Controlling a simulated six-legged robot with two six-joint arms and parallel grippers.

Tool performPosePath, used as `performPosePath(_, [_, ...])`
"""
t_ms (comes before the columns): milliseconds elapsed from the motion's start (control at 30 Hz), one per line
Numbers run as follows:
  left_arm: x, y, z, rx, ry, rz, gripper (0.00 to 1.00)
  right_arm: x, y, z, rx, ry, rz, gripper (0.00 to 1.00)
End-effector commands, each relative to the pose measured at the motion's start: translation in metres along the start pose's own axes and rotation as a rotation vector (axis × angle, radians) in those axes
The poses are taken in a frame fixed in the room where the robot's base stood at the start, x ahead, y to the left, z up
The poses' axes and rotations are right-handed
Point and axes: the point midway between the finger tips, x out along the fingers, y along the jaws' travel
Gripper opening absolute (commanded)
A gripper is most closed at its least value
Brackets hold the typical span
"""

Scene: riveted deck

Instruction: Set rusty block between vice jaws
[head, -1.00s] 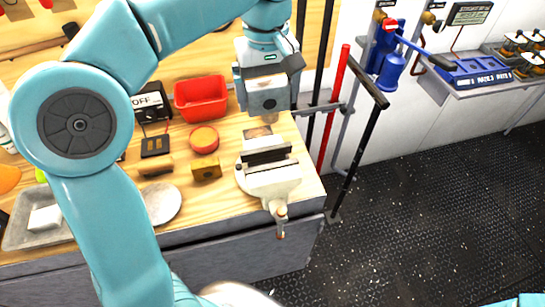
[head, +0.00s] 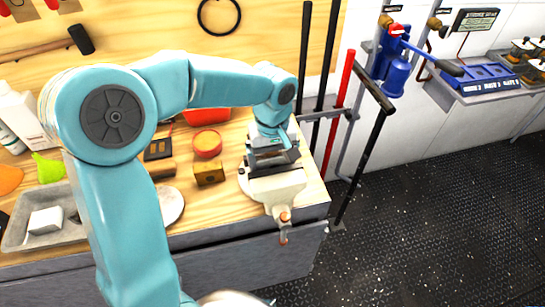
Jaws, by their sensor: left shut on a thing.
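The vice (head: 277,187) is cream-coloured with dark jaws and stands at the right front edge of the wooden bench. My left gripper (head: 271,142) is directly over the vice jaws, low and pointing down, shut on the rusty block. The block is mostly hidden by the gripper and the jaws, so I cannot tell how deep it sits or whether it touches them. My right gripper is out of view.
A brass-coloured block with a hole (head: 209,173) and a round orange-lidded tin (head: 207,143) stand left of the vice. A red bin (head: 206,116) is behind, partly covered by my arm. A grey tray (head: 17,232) holds a white block.

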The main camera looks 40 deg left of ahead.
Motion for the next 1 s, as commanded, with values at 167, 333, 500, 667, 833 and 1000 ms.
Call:
performPosePath(167, [-0.001, 0.000, 0.000, -0.001, 0.002, 0.002, 0.41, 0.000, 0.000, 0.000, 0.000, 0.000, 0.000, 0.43])
performPosePath(333, [0.004, 0.000, 0.000, 0.000, 0.001, 0.002, 0.41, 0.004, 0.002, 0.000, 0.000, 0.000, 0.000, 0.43])
performPosePath(500, [0.003, 0.000, 0.000, 0.000, 0.000, 0.001, 1.00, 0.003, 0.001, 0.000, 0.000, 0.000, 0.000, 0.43])
performPosePath(667, [-0.003, 0.000, 0.000, 0.000, 0.001, 0.001, 1.00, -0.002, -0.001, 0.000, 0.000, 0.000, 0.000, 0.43])
performPosePath(833, [-0.029, 0.001, -0.001, -0.001, 0.004, 0.006, 1.00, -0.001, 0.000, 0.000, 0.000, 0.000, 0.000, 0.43])
performPosePath(1000, [-0.071, 0.001, -0.001, -0.001, 0.004, 0.006, 1.00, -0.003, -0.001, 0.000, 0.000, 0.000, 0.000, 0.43])
